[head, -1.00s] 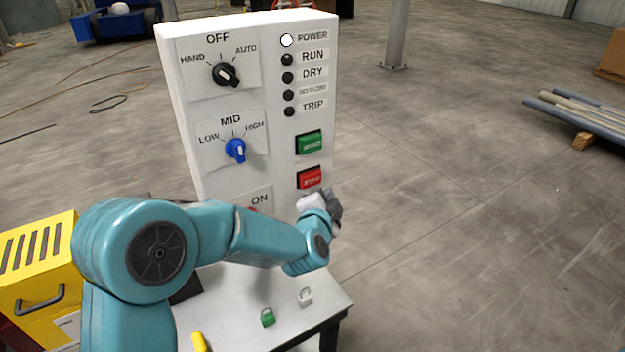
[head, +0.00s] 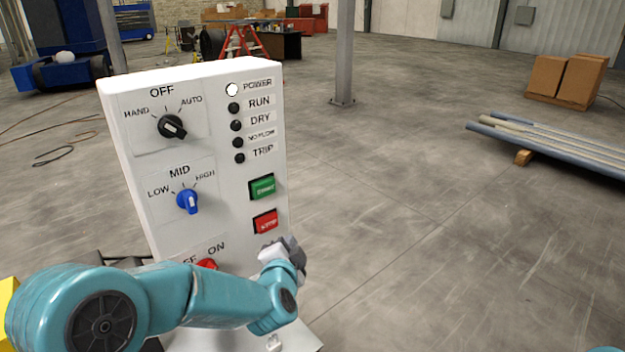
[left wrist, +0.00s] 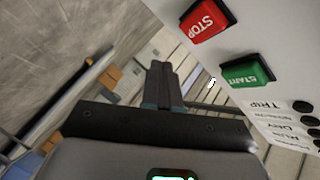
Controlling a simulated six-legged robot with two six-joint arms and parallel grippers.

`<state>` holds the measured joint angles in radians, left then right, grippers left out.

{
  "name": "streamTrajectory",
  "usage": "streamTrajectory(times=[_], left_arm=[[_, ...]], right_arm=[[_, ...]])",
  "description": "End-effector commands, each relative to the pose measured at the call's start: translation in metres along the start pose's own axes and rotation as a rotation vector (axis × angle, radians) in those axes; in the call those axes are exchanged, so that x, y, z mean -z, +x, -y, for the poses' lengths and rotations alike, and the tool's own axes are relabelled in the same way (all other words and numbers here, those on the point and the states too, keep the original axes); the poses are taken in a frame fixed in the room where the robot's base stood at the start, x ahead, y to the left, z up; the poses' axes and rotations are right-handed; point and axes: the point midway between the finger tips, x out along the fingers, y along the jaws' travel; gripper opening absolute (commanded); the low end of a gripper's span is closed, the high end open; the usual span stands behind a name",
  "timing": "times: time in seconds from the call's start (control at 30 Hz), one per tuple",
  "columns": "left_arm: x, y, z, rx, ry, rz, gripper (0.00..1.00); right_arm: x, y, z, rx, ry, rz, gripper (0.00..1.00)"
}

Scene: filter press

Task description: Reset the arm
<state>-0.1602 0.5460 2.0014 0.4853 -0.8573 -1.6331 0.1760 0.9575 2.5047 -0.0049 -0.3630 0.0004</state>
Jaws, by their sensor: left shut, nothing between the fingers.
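My left arm (head: 220,295) reaches across the lower part of the white control panel (head: 215,205). My left gripper (head: 296,252) is shut and empty, just right of and below the red STOP button (head: 266,222). In the left wrist view the closed fingers (left wrist: 162,72) lie side by side, with the STOP button (left wrist: 207,18) and green START button (left wrist: 246,72) to their right. No contact with the panel is visible. My right gripper is not in view.
The panel has a black selector (head: 172,126), a blue selector (head: 188,200), a partly hidden red switch (head: 207,264) and a lit POWER lamp (head: 232,90). Pipes (head: 550,150) lie at right; the floor (head: 420,240) between is clear.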

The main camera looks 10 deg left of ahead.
Motion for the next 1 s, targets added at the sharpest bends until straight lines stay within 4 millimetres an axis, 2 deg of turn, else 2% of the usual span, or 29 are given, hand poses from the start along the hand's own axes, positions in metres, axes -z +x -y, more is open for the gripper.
streamTrajectory(times=[0.07, 0.17, 0.27, 0.33, 0.4, 0.47, 0.5, 0.57, 0.63, 0.7, 0.8, 0.87, 1.0], left_arm=[[-0.013, 0.004, -0.002, -0.004, -0.001, 0.023, 0.00], [-0.051, 0.011, -0.029, -0.053, 0.011, 0.091, 0.00], [-0.101, 0.005, -0.086, -0.183, 0.051, 0.161, 0.00], [-0.133, -0.011, -0.135, -0.308, 0.028, 0.200, 0.00], [-0.160, -0.035, -0.182, -0.441, -0.049, 0.247, 0.00], [-0.178, -0.063, -0.221, -0.557, -0.144, 0.299, 0.00], [-0.189, -0.084, -0.246, -0.634, -0.218, 0.344, 0.00], [-0.201, -0.120, -0.280, -0.747, -0.345, 0.428, 0.00], [-0.210, -0.167, -0.313, -0.873, -0.510, 0.555, 0.00], [-0.211, -0.211, -0.335, -0.964, -0.672, 0.699, 0.00], [-0.207, -0.248, -0.346, -1.011, -0.854, 0.877, 0.00], [-0.206, -0.260, -0.348, -1.007, -0.939, 0.964, 0.00], [-0.205, -0.266, -0.350, -0.961, -1.073, 1.087, 0.00]], right_arm=[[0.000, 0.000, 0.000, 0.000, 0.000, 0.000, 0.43], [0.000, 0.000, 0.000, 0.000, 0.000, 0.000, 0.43], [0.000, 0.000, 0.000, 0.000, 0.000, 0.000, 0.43], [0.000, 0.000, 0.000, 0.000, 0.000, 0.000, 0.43], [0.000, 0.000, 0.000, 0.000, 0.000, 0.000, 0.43], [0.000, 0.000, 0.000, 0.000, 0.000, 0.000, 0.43], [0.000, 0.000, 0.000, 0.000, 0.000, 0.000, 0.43], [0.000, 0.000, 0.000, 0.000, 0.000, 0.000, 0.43], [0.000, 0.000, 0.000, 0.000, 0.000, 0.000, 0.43], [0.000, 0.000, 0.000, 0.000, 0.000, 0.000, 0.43], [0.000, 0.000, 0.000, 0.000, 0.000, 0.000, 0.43], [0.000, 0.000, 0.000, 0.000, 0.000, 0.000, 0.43], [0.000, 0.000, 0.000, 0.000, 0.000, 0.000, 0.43]])
